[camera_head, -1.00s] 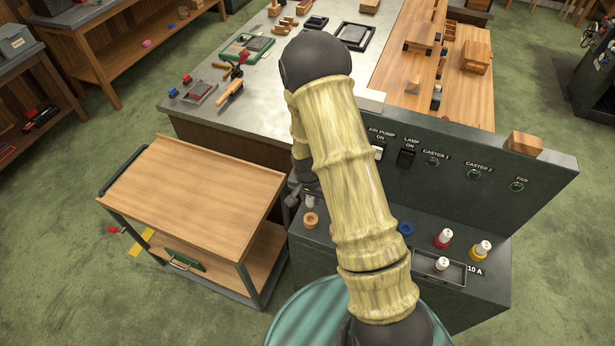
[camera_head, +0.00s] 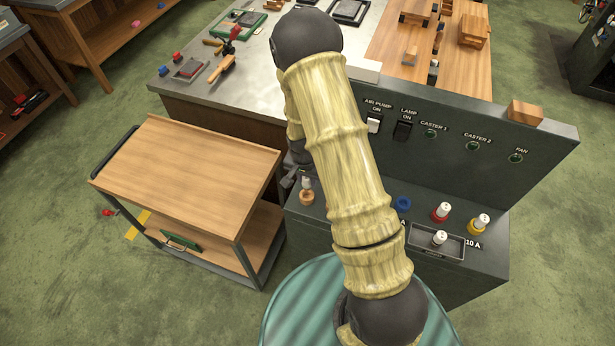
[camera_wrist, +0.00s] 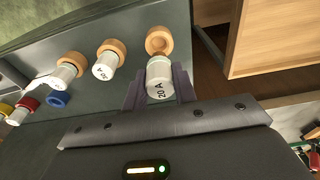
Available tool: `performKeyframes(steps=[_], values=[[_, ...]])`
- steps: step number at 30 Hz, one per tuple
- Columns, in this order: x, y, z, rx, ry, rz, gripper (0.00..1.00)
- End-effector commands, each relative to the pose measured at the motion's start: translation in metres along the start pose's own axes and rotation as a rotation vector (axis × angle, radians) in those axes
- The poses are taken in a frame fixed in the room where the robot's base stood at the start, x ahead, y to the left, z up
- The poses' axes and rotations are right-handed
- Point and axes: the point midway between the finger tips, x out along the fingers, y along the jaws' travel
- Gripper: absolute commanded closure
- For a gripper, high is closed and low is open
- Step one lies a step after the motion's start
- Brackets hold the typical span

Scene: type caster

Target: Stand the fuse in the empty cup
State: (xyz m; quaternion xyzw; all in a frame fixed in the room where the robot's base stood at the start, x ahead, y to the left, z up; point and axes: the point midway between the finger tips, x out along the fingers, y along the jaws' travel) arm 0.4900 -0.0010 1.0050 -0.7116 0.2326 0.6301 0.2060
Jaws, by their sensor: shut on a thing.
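My gripper (camera_wrist: 160,88) is shut on a white fuse (camera_wrist: 159,80) marked 20 A. The fuse's far end overlaps the near rim of a wooden cup (camera_wrist: 157,36) in the wrist view. The cup's visible opening looks empty. In the head view the fuse (camera_head: 307,182) shows upright directly over the wooden cup (camera_head: 307,198), at the left end of the grey console. I cannot tell whether its lower end is inside the cup or just above it. My arm hides part of the console.
A blue cup (camera_head: 402,202) looks empty. A red cup (camera_head: 440,213) and a yellow cup (camera_head: 478,228) hold fuses. A small tray (camera_head: 455,250) holds a white fuse. Two more wooden cups with fuses show in the wrist view (camera_wrist: 112,50). A wooden cart (camera_head: 185,170) stands left.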

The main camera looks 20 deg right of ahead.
Motion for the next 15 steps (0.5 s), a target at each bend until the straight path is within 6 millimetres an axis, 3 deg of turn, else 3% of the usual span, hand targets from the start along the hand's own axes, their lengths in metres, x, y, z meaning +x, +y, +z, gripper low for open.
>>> performKeyframes(steps=[6, 15], values=[[0.020, 0.000, 0.003, -0.002, 0.000, 0.000, 1.00], [0.025, -0.001, 0.004, -0.002, 0.000, 0.000, 1.00]])
